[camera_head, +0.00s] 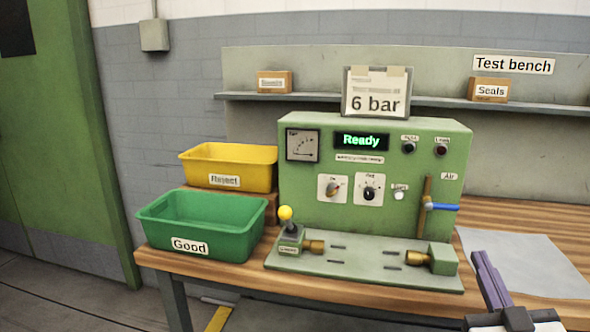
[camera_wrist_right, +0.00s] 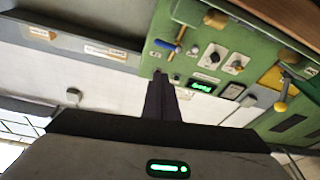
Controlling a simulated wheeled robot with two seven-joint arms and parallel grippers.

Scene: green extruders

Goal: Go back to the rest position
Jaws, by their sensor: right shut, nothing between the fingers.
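My right gripper (camera_head: 490,280) is at the lower right of the head view, in front of the bench by the right end of the test machine. Its dark fingers are shut with nothing between them; they also show in the right wrist view (camera_wrist_right: 162,100). The green test machine (camera_head: 370,170) stands on the wooden bench, its display reading "Ready". The wrist view shows the machine (camera_wrist_right: 190,30) tilted, beyond the fingertips. The gripper looks apart from the machine. My left gripper is in neither view.
A green "Good" bin (camera_head: 195,247) and a yellow "Reject" bin (camera_head: 225,182) stand at the bench's left. A blue-handled air valve (camera_head: 440,206) is at the machine's right side. A grey sheet (camera_head: 530,265) lies on the bench at right. A shelf (camera_head: 320,99) runs behind.

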